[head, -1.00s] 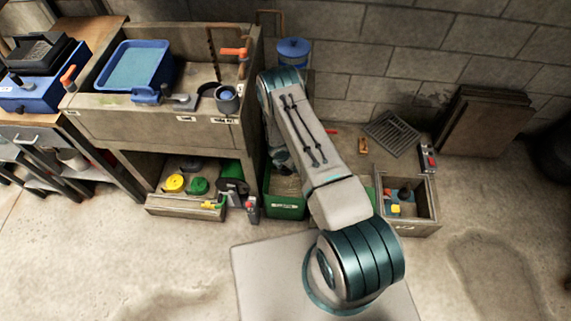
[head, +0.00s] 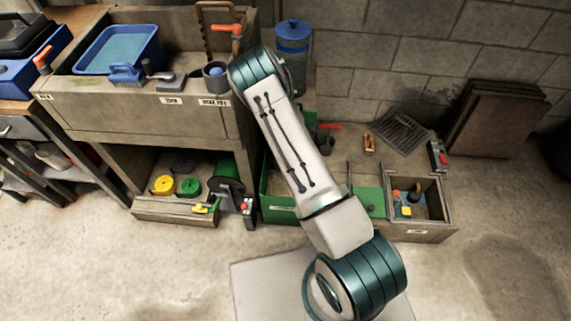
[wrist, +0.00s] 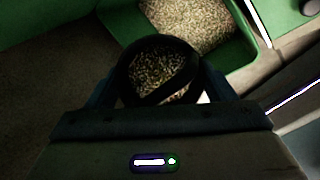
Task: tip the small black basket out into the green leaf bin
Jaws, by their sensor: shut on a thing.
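The small black basket (wrist: 137,93) is round and shows in the wrist view, full of speckled tan bits, with a dark bar across its opening. My gripper (wrist: 160,82) is shut on it, with a finger at each side. In the wrist view a green container (wrist: 122,22) with similar speckled contents lies just beyond the basket; I cannot tell for sure whether it is the leaf bin. The green leaf bin (head: 281,214) stands on the floor in the head view, partly behind my arm. The basket and gripper are hidden in the head view.
A sink bench (head: 130,115) with a blue tub stands left of the bin. A crate of small items (head: 420,232) sits right of it. A blue canister (head: 292,42) stands behind. Dark boards (head: 495,118) lean on the wall. The front floor is clear.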

